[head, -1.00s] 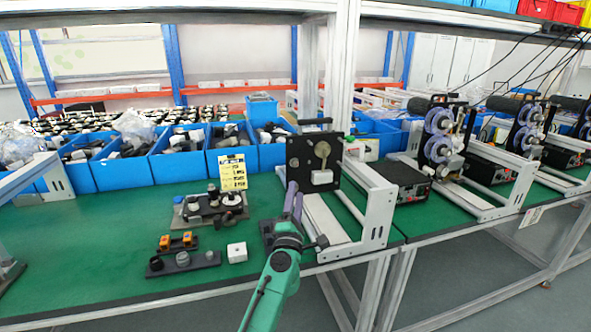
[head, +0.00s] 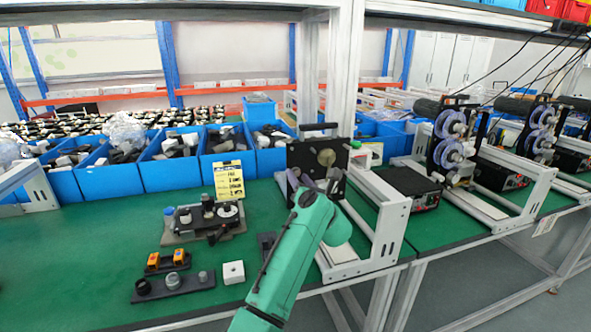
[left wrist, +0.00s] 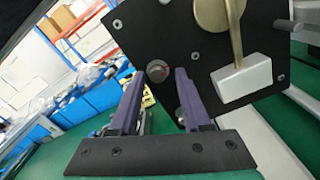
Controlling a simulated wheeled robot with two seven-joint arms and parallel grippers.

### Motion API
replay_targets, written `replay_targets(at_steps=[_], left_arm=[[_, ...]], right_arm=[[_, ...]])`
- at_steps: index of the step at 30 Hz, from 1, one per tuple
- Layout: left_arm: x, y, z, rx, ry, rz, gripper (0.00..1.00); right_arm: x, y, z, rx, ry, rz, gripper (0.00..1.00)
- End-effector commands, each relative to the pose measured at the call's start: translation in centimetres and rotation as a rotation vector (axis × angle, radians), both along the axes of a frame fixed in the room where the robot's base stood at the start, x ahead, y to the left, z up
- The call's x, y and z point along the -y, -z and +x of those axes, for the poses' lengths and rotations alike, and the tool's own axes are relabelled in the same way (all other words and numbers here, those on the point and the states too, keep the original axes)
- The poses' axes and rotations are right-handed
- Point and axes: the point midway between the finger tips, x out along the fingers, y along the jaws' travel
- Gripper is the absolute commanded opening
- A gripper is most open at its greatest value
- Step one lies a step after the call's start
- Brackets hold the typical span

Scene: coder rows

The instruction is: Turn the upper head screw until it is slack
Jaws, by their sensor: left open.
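The coder's black square plate (head: 303,154) stands upright on its white frame, with a brass disc (head: 326,157) on its face. In the left wrist view, the plate (left wrist: 215,55) fills the right side, with a brass lever and a white block. The upper screw (left wrist: 157,71) is a dark round knob near the plate's left edge. A second, lower knob (left wrist: 180,115) is partly hidden by a finger. My left gripper (left wrist: 158,76) is open, its purple fingers on either side of the upper screw; contact cannot be told. In the head view my left gripper (head: 305,182) overlaps the plate's lower part.
Blue bins (head: 138,174) line the back. More coders (head: 450,135) stand right.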

Motion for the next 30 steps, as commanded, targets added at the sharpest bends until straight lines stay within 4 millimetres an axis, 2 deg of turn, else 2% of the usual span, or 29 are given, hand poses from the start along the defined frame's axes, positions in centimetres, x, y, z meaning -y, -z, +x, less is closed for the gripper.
replay_targets(at_steps=[21, 23, 24, 25, 30], left_arm=[[-0.01, 0.0, 0.01, 0.002, 0.001, 0.001, 0.47], [-0.02, 0.0, 0.0, 0.0, 0.0, 0.001, 0.25], [-0.02, 0.0, 0.0, 0.0, 0.0, 0.001, 0.09], [-0.02, 0.0, 0.0, 0.0, 0.0, 0.001, 0.0], [-0.01, 0.12, 0.0, 0.003, 0.0, -0.005, 0.0]], right_arm=[[0.05, -0.4, -0.67, -0.011, 0.0, -0.001, 0.47], [0.06, -0.4, -0.66, -0.01, 0.0, -0.001, 0.47], [0.05, -0.4, -0.65, -0.01, 0.0, -0.001, 0.47], [0.05, -0.4, -0.64, -0.01, 0.0, -0.001, 0.47], [0.06, -0.22, -0.51, -0.008, 0.0, -0.001, 0.47]])
